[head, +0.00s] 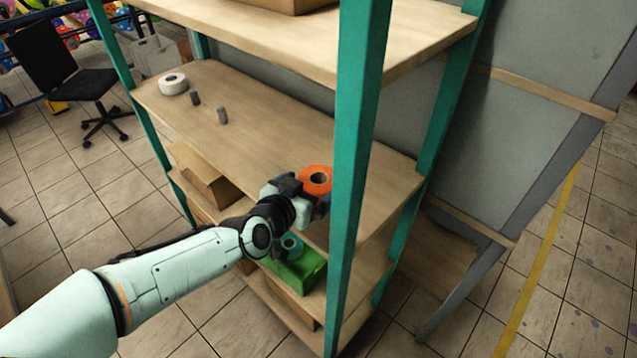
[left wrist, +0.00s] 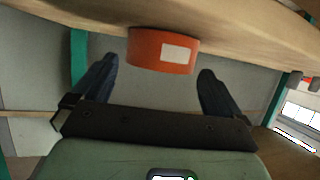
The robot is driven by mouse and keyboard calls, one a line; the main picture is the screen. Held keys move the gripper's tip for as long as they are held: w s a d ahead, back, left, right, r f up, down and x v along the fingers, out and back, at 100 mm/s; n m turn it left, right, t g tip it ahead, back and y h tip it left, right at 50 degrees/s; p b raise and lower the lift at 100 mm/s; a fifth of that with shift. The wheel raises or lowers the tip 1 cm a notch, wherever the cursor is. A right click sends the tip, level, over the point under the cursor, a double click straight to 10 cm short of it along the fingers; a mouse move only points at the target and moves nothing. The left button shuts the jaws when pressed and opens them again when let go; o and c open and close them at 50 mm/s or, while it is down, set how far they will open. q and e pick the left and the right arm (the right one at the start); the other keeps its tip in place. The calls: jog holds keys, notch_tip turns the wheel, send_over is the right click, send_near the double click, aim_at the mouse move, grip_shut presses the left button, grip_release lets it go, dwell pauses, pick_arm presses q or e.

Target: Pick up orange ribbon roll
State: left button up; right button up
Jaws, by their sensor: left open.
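The orange ribbon roll (head: 318,178) lies flat on the wooden middle shelf of a green-posted rack, close to its right front post. It also shows in the left wrist view (left wrist: 164,50), with a pale label on its side. My left gripper (head: 306,194) is at the front of the roll. In the left wrist view the gripper (left wrist: 155,88) is open, with one dark finger to each side of the roll and the roll just beyond or between the tips. Contact cannot be told. My right gripper is in neither view.
The green post (head: 356,150) stands just right of my gripper. A white roll (head: 172,84) and two small grey pieces (head: 222,116) sit farther left on the shelf (head: 270,135). A green box (head: 300,272) and cardboard boxes are below. The upper shelf (head: 330,40) overhangs.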

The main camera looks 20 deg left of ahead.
pick_arm(q)
jog(key=x, duration=0.4)
jog(key=shift+w+f+p, duration=0.25)
jog(key=shift+w+p, duration=0.05)
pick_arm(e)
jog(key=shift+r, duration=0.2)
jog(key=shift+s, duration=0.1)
pick_arm(q)
jog(key=c, duration=0.8)
notch_tip(320, 180, up, 10)
jog(key=p, duration=0.7)
notch_tip(320, 180, up, 10)
jog(key=p, duration=0.6)
send_over(312, 186)
jog(key=w, duration=0.2)
jog(key=shift+w+d, duration=0.1)
jog(key=shift+d, duration=0.1)
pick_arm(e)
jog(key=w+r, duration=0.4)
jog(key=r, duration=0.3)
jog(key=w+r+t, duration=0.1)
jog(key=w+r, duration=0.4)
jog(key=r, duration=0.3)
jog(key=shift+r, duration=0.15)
